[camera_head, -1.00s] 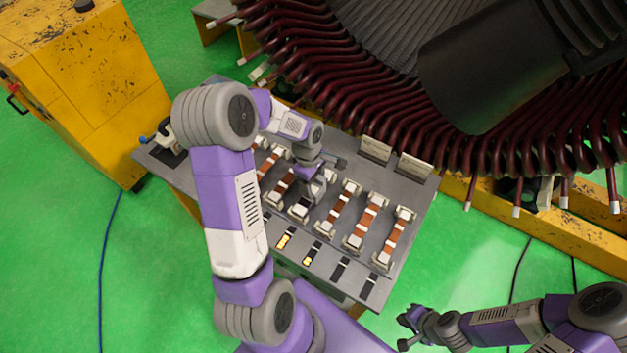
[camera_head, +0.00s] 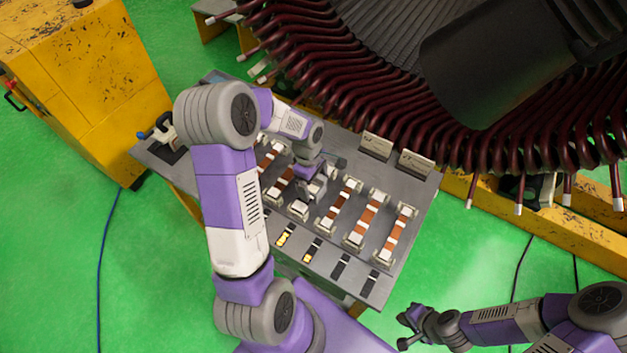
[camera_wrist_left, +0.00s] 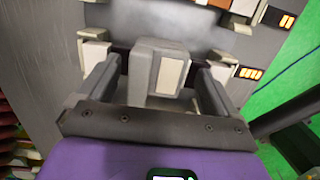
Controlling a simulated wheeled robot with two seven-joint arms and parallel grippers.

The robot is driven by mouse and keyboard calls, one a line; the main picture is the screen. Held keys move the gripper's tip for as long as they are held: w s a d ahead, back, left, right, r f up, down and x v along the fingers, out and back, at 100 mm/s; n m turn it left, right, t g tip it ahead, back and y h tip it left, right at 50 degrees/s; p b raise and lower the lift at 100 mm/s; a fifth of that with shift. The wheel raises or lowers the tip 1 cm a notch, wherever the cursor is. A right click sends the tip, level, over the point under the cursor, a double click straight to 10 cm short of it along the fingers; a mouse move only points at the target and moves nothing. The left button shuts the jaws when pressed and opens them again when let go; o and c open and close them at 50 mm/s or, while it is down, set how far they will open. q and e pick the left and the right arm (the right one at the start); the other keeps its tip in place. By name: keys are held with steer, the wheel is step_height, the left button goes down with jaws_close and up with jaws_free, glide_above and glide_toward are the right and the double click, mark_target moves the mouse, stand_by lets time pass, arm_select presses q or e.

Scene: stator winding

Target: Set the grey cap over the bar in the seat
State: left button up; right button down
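The grey cap (camera_wrist_left: 158,70), with a pale face on one side, stands between the fingers of my left gripper (camera_wrist_left: 160,85) in the left wrist view. Narrow gaps show on both sides, so the fingers look open around it. The cap sits in line with the seat, between its pale end blocks (camera_wrist_left: 94,48). The bar is mostly hidden under the cap and fingers. In the head view my left gripper (camera_head: 312,188) is low over this seat, whose near end block (camera_head: 299,208) shows. My right gripper (camera_head: 404,328) is empty with fingers apart, right of the table.
Other seats with copper-and-white bars (camera_head: 365,222) stand close by on the grey table (camera_head: 405,265). Two upright plates (camera_head: 376,146) stand at the back. The stator with dark red coils (camera_head: 450,140) overhangs the far side. A yellow cabinet (camera_head: 95,90) stands left.

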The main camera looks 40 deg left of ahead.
arm_select(q)
steer(key=r, duration=0.5)
steer(key=a+r, duration=0.1)
steer(key=r, duration=0.1)
steer(key=shift+r+p, duration=0.25)
steer(key=shift+p, duration=0.05)
stand_by(0.7)
